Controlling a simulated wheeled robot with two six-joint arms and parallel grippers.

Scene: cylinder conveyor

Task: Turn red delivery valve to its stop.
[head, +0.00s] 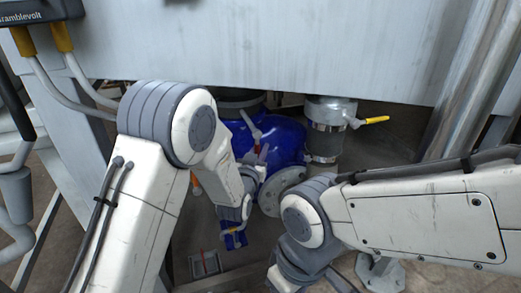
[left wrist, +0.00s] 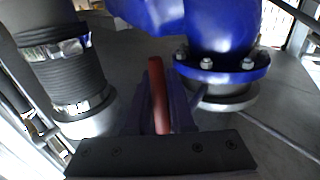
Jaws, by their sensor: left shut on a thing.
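The red valve handle (left wrist: 158,95) stands upright in the left wrist view, between the two fingers of my left gripper (left wrist: 163,112), which is shut on it. The valve body and the handle's stop cannot be made out. My right arm comes in from the right, but its fingers are not in view.
A bolted flange (left wrist: 222,72) on the blue pump is close to the left gripper. A black hose with metal clamps (left wrist: 72,82) stands on the other side. A yellow lever (head: 376,120) sits on the pipe at right. A large grey panel (head: 280,45) overhangs the pump.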

